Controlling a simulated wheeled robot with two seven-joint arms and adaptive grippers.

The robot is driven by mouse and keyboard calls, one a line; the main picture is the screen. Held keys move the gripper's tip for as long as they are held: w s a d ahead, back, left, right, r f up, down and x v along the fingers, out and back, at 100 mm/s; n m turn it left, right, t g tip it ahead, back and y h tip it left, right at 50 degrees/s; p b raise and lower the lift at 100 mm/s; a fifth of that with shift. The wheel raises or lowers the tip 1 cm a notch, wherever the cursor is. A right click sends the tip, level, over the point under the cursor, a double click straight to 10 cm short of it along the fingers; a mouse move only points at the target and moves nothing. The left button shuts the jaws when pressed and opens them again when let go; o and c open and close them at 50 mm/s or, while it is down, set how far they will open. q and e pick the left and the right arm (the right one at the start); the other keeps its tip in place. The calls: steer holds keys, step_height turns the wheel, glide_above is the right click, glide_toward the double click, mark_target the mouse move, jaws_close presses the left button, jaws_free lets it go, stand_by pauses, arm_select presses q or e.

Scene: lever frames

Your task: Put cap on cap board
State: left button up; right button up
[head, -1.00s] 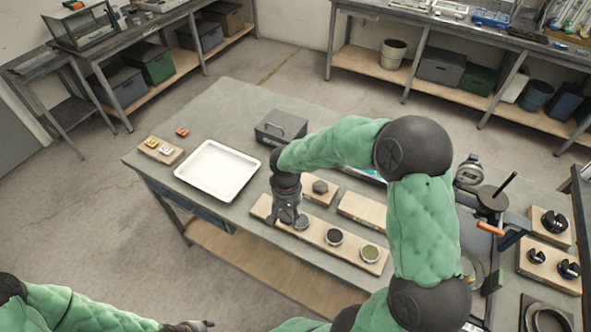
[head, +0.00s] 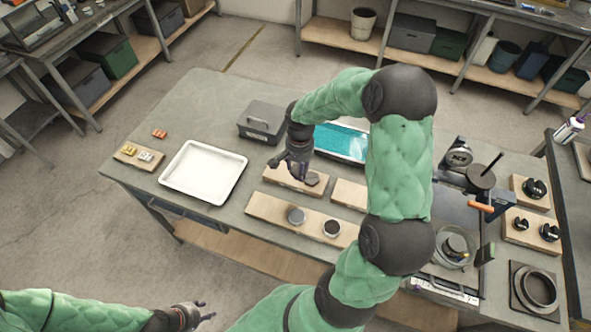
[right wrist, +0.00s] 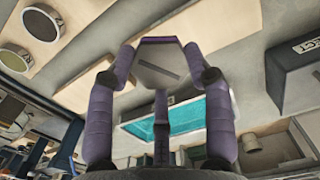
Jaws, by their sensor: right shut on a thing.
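My right gripper (head: 300,174) is over a small wooden board (head: 278,175). Its fingers (right wrist: 162,95) are closed around a grey six-sided cap with a slot in its face (right wrist: 165,62), which also shows in the head view (head: 312,179). I cannot tell if the cap is clear of the board. A long wooden board (head: 265,208) in front bears a grey round piece (head: 296,215) and a dark-topped one (head: 331,229); my arm hides its right end. I cannot tell which board is the cap board. My left gripper (head: 200,312) is low, off the table; its fingers look apart.
A white tray (head: 166,178) stands left of the boards. A dark grey lidded box (head: 262,121) and a teal-bottomed tray (head: 340,141) are behind. Another plain board (head: 348,193) lies to the right. Instruments and a glass bowl (head: 455,246) occupy the right side.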

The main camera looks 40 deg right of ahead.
mark_target(296, 166)
steer(key=w+d+f, duration=0.1)
steer(key=f, duration=0.1)
steer(key=w+f, duration=0.1)
steer(key=w, duration=0.1)
steer(key=w+d+f, duration=0.1)
steer(key=f, duration=0.1)
steer(key=shift+w+d+f, duration=0.15)
steer(key=shift+d+f, duration=0.15)
steer(key=shift+f, duration=0.05)
steer(key=shift+w+f, duration=0.1)
steer(key=shift+f, duration=0.2)
steer(key=shift+f+b, duration=0.35)
steer(key=shift+f, duration=1)
steer(key=shift+f, duration=0.2)
steer(key=o, duration=1.4)
steer(key=shift+r, duration=0.1)
